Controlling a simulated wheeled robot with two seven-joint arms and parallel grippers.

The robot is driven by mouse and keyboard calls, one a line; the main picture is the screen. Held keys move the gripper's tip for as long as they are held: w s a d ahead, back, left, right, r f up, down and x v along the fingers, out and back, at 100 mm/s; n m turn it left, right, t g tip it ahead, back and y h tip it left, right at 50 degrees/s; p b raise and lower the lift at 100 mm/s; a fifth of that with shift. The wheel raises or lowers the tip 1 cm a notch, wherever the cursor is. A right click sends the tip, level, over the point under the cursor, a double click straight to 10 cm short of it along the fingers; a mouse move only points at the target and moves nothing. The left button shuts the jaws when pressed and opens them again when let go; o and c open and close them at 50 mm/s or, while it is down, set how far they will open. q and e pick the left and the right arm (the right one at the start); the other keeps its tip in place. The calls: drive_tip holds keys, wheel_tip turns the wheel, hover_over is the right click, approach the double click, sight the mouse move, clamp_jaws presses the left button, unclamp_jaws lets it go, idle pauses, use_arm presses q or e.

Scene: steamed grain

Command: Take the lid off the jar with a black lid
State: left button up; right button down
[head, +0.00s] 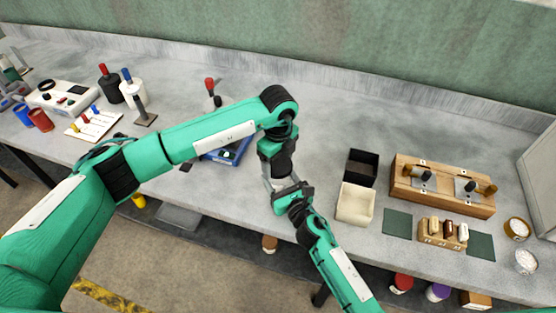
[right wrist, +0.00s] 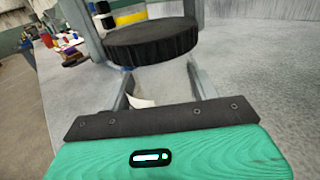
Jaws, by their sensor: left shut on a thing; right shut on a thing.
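The jar (right wrist: 168,84) has a pale, clear-looking body and a wide ribbed black lid (right wrist: 152,43), seen close up in the right wrist view. The lid sits on top of the jar, and I cannot tell whether it is loose. My right gripper (right wrist: 160,92) is shut on the jar body, with a finger on each side. My left gripper (head: 277,174) comes down from above and is shut on the lid; its fingers flank the lid in the right wrist view. In the head view both grippers meet over the counter and mostly hide the jar.
A black open box (head: 361,167) and a cream box (head: 355,204) stand close to the right. Further right is a wooden stand (head: 442,188) with metal parts. A blue device (head: 229,152) sits left, partly behind my left arm. The grey counter (head: 325,125) behind the grippers is clear.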

sight(278, 164)
use_arm(q)
drive_tip(key=shift+r, duration=1)
drive_tip(key=shift+r, duration=2)
use_arm(e)
drive_tip(key=shift+c, duration=1.6)
unclamp_jaws()
